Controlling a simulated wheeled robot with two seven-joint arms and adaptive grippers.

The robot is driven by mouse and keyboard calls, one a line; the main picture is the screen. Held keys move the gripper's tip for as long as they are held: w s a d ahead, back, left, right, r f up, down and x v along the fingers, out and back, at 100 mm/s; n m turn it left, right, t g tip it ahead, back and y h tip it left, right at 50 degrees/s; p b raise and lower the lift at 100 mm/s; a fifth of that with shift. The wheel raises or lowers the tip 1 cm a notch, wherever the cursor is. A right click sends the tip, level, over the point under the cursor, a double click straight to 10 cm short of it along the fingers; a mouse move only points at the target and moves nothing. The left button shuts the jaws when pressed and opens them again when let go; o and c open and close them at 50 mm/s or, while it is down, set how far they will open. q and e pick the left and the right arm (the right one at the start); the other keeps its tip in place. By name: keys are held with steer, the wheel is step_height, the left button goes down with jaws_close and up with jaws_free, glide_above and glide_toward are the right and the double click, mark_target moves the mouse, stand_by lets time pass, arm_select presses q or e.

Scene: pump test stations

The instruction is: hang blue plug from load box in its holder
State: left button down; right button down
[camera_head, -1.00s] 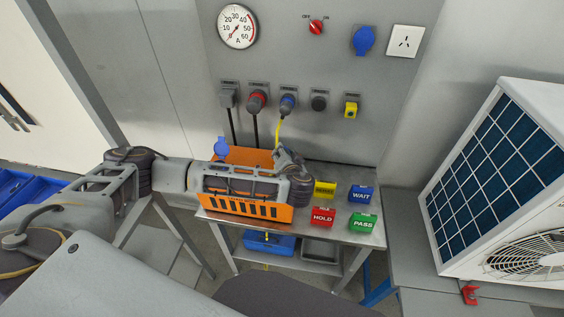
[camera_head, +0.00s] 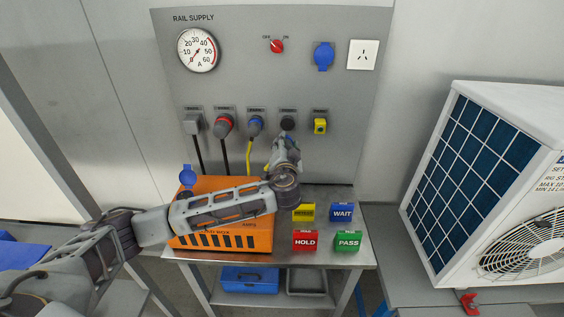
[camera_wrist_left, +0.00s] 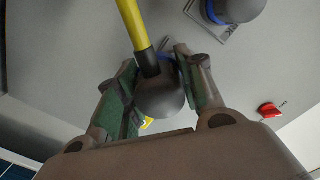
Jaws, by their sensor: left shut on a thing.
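My left gripper (camera_head: 283,145) is just below the fourth holder (camera_head: 288,123), a dark round one on the rail panel. In the left wrist view the gripper (camera_wrist_left: 162,85) is shut on a dark-bodied plug (camera_wrist_left: 160,95) with a blue rim and a yellow cable. In the head view the gripper hides most of this plug, and I cannot tell whether it touches the holder. A blue plug with a yellow cable (camera_head: 255,124) hangs in the holder to the left. The orange load box (camera_head: 225,241) stands on the bench behind my left arm. My right gripper is out of view.
A fan unit (camera_head: 490,180) stands at the right.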

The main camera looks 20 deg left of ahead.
mark_target(287, 137)
arm_select(q)
steer(key=shift+s+d+r+t+b, duration=0.15)
steer(key=shift+d+r+b, duration=0.1)
steer(key=shift+r, duration=0.35)
steer(key=shift+s+d+r+t+b, duration=0.1)
steer(key=shift+r+t+b, duration=0.1)
steer(key=shift+r, duration=0.4)
steer(key=shift+s+r, duration=0.1)
steer(key=shift+r, duration=0.15)
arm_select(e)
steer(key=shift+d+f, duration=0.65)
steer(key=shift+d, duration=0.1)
